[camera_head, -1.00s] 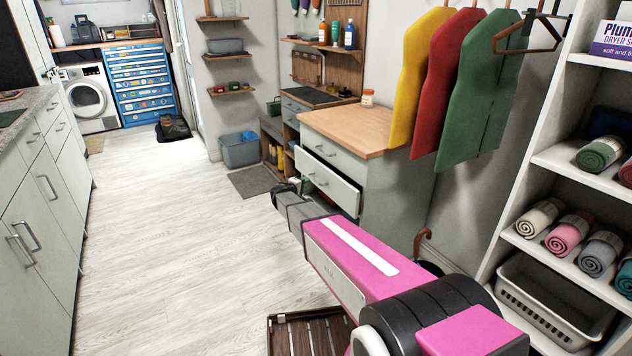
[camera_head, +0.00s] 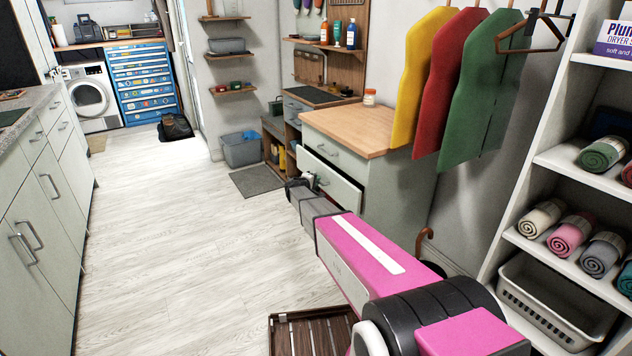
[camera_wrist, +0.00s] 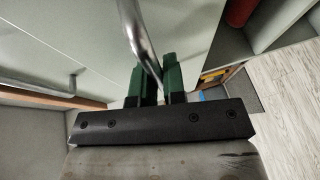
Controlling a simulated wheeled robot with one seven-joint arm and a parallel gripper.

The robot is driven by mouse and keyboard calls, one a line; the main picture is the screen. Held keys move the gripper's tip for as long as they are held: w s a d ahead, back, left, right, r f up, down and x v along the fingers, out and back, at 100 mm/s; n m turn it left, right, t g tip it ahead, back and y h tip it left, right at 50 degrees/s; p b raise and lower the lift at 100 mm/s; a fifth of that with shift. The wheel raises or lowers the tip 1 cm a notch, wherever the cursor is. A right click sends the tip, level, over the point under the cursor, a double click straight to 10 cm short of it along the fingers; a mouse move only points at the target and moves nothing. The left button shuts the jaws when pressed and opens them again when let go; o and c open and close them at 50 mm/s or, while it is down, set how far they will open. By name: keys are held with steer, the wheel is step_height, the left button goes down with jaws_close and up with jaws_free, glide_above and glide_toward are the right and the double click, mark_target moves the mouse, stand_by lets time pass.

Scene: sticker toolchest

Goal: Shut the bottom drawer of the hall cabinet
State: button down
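The hall cabinet (camera_head: 395,195) has a wooden top and pale drawers, standing right of centre in the head view. Its bottom drawer (camera_head: 343,186) is pulled out; the drawer above it (camera_head: 335,155) looks closed. My gripper (camera_head: 308,180) is at the bottom drawer's front, by its handle. In the wrist view my gripper's green fingers (camera_wrist: 160,80) are close together, with the curved metal handle (camera_wrist: 143,42) running between them. They look shut on it, though the exact contact is hard to see.
Pale floor (camera_head: 190,230) is clear left of the drawer. A brown slatted crate (camera_head: 318,318) lies on the floor in front. Hanging coats (camera_head: 480,90) and a white shelf unit (camera_head: 555,160) are at right. A grey bin (camera_head: 240,149) stands farther back.

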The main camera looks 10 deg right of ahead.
mark_target(324, 177)
steer(key=shift+w+d, duration=0.3)
steer(key=shift+d, duration=0.4)
steer(key=shift+w+d, duration=0.3)
steer(key=shift+d, duration=0.35)
steer(key=shift+w+d, duration=0.3)
steer(key=shift+d, duration=0.4)
steer(key=c, duration=1.2)
jaws_free()
steer(key=shift+d, duration=0.1)
steer(key=v, duration=1.1)
